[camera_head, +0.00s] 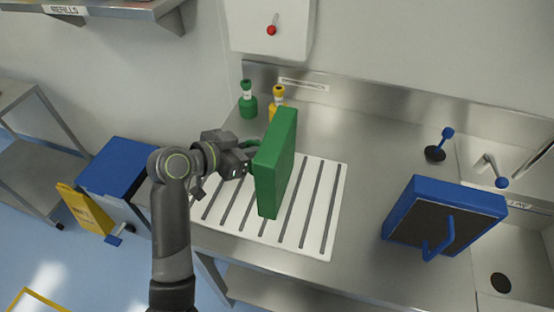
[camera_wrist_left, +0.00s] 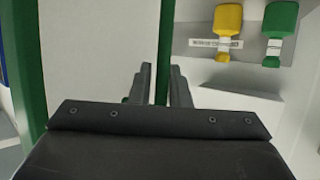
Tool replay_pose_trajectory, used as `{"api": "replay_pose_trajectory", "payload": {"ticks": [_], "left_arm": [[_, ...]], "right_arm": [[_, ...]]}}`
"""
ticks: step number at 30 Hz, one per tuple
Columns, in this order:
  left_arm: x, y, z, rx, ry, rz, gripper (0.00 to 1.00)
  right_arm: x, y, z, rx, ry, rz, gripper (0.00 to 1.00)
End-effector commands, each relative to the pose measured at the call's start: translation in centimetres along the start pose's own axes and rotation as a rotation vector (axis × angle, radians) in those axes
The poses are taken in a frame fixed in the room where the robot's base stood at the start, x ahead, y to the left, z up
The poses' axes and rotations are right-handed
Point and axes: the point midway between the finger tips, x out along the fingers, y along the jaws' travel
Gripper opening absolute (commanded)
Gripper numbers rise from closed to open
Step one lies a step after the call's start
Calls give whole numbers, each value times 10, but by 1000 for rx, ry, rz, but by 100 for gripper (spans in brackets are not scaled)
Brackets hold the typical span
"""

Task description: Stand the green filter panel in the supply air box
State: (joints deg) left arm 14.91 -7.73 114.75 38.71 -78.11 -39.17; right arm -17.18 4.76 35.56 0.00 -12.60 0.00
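The green filter panel (camera_head: 277,165) is upright and slightly tilted in the head view, over the white slotted mat (camera_head: 337,190) on the steel counter. I cannot tell whether its lower edge touches the mat. My left gripper (camera_head: 247,160) is at the panel's left side, by its green handle (camera_head: 252,144). In the left wrist view my left gripper's fingers (camera_wrist_left: 160,85) are on both sides of an upright green bar (camera_wrist_left: 165,45), which looks like the handle, and they appear closed on it. I cannot make out the supply air box for certain. My right gripper is in neither view.
A blue-framed panel (camera_head: 408,207) with a handle sits at the sink on the right. A green bottle (camera_head: 248,105) and a yellow bottle (camera_head: 278,92) stand behind the mat. A blue-topped bin (camera_head: 115,165) stands left of the counter. Bare counter lies right of the mat.

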Motion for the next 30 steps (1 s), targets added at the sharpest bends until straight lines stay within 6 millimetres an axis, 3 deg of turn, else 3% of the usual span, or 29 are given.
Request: {"api": "replay_pose_trajectory", "payload": {"ticks": [9, 14, 25, 30], "left_arm": [[7, 0, 1, 2, -1, -1, 16], [7, 0, 1, 1, -1, -1, 0], [6, 0, -2, 2, 1, -1, 0], [-2, 0, -21, 7, 6, -2, 0]], "right_arm": [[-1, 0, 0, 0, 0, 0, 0], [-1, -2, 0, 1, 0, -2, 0], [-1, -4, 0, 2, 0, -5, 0], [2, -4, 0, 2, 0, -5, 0]]}}
